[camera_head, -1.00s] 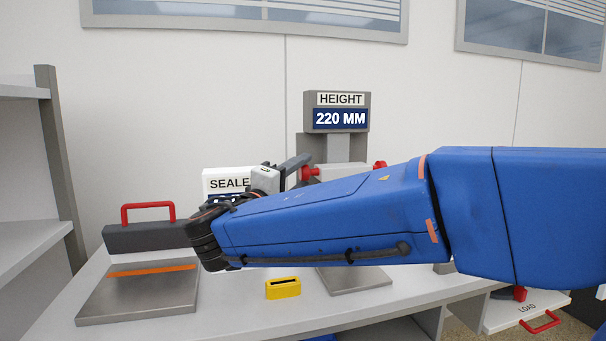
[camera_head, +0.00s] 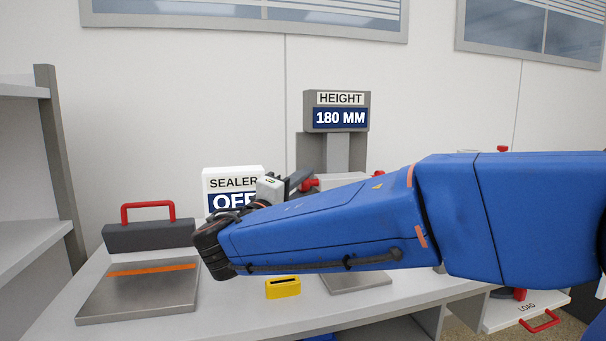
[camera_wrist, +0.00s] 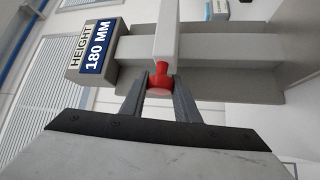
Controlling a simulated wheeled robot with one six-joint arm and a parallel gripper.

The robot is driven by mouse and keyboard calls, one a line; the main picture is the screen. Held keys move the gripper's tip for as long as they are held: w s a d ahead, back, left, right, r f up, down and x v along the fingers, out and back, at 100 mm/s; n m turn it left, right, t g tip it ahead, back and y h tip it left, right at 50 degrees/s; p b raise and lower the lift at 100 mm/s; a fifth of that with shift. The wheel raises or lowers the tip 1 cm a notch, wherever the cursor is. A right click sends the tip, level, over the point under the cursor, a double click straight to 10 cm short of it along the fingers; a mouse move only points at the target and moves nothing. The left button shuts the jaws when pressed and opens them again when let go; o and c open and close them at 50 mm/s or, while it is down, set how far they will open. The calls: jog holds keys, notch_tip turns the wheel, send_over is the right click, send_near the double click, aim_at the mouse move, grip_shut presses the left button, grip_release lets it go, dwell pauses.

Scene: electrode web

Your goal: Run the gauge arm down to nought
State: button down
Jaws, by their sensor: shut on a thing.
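The height gauge has a grey column (camera_head: 338,152) with a display (camera_head: 340,118) on top that reads 180 MM. In the wrist view the display (camera_wrist: 95,46) also reads 180 MM. My gripper (camera_wrist: 158,88) is shut on the red knob (camera_wrist: 160,80) at the end of the light grey gauge arm (camera_wrist: 166,35). In the head view my blue forearm covers much of the gauge, and my gripper (camera_head: 300,180) shows only in part beside a red knob. The gauge's grey base plate (camera_head: 356,280) shows below my arm.
At left is a sealer with a red handle (camera_head: 148,206), a metal plate (camera_head: 140,295) and a sign reading SEALER OFF (camera_head: 232,184). A yellow slotted block (camera_head: 283,288) lies on the bench. A LOAD drawer (camera_head: 527,308) with a red handle is at lower right.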

notch_tip(320, 180, down, 6)
jog(key=c, duration=1.4)
grip_release()
jog(key=shift+o, duration=0.2)
jog(key=v, duration=1.7)
jog(key=shift+s, duration=0.2)
jog(key=shift+a, duration=0.1)
